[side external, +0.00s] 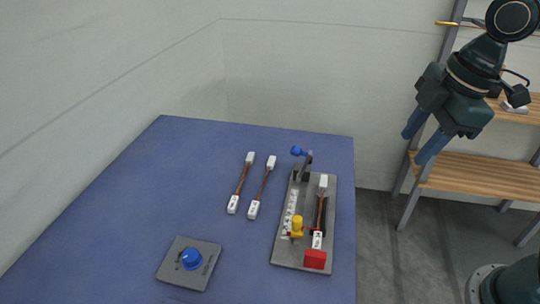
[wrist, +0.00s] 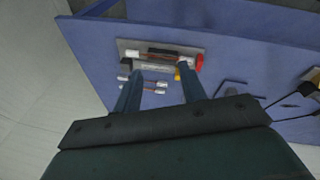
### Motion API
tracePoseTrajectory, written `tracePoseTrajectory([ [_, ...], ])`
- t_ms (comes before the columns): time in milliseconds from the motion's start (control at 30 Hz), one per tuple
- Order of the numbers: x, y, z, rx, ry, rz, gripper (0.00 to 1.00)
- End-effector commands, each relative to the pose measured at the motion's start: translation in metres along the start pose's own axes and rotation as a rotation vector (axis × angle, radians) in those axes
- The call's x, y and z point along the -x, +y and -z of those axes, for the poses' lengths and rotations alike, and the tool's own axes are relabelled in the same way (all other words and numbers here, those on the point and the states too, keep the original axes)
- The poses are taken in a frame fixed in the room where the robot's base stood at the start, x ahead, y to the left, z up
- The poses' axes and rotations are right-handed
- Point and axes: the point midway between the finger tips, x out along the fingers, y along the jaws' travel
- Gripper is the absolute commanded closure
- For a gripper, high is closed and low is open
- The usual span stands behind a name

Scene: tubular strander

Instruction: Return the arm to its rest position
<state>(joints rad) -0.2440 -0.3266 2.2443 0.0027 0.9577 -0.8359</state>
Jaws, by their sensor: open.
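My gripper (side external: 421,143) is open and empty, high up to the right of the blue table (side external: 140,190) in the side view. Its two blue fingers are spread apart, and in the wrist view the gripper (wrist: 160,80) shows nothing between the fingertips but the distant table and fixture. The grey fixture plate (side external: 287,247) lies on the table's right part and also shows in the wrist view (wrist: 128,44). It bears a strand piece with white ends (side external: 323,181), a yellow part (side external: 297,226), a red block (side external: 316,259) and a blue-knobbed lever (side external: 297,151).
Two more strand pieces with white ends, a left one (side external: 240,184) and a right one (side external: 264,184), lie left of the plate. A grey box with a blue button (side external: 191,259) sits at the front. Wooden shelving (side external: 470,175) stands behind my gripper. Open floor lies right of the table.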

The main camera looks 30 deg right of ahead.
Motion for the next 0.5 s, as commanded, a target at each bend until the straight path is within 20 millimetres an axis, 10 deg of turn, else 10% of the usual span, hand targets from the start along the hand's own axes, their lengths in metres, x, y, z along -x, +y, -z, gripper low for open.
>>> tracePoseTrajectory([
  [500,0.024,-0.029,-0.079,-0.868,0.136,-0.156,0.59],
])
